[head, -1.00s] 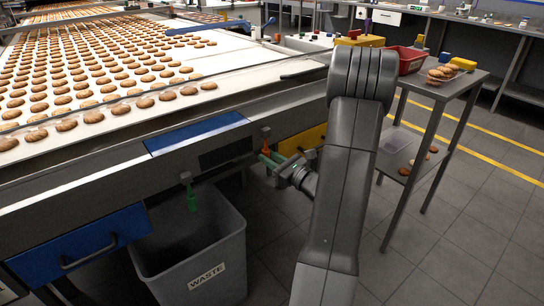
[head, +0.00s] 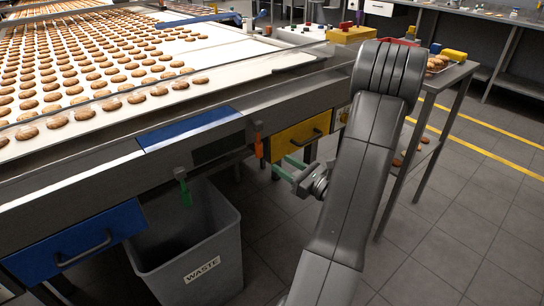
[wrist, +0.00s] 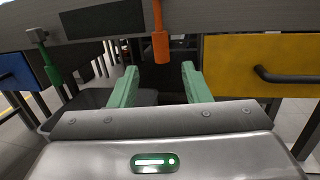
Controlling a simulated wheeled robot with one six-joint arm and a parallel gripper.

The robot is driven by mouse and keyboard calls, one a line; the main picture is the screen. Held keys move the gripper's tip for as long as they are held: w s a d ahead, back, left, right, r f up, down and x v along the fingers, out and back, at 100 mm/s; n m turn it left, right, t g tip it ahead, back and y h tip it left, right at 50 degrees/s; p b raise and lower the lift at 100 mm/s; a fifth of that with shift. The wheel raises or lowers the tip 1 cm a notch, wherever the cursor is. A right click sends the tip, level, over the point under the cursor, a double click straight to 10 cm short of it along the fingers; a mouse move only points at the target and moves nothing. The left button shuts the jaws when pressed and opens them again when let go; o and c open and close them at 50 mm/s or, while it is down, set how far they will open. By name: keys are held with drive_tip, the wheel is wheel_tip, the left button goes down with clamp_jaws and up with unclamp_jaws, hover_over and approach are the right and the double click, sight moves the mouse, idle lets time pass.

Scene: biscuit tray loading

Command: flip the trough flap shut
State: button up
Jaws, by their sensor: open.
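A blue plate (head: 190,128) lies along the belt's steel side rail, beside a dark panel (head: 218,151); I cannot tell for certain which part is the trough flap. A green lever (head: 184,188) hangs under the rail on the left and an orange lever (head: 259,146) on the right. My gripper (head: 284,165), with pale green fingers, is open and empty, below and right of the orange lever. In the wrist view the orange lever (wrist: 161,42) hangs ahead, between the open fingers (wrist: 158,70) in the picture and apart from them. The green lever (wrist: 50,62) stands at left.
A grey waste bin (head: 190,255) stands below the rail. A blue drawer (head: 80,242) is at left and a yellow drawer (head: 303,132) right of the orange lever. Biscuits lie on the white belt (head: 215,75). A side table (head: 455,72) is at right; open floor lies before it.

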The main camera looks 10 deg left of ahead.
drive_tip(key=v, duration=0.4)
drive_tip(key=shift+s+d, duration=0.2)
drive_tip(key=shift+d, duration=0.15)
drive_tip(key=shift+a, duration=0.1)
drive_tip(key=b+x, duration=0.1)
drive_tip(key=x, duration=1.2)
drive_tip(key=shift+w+a, duration=0.2)
drive_tip(key=shift+a, duration=0.05)
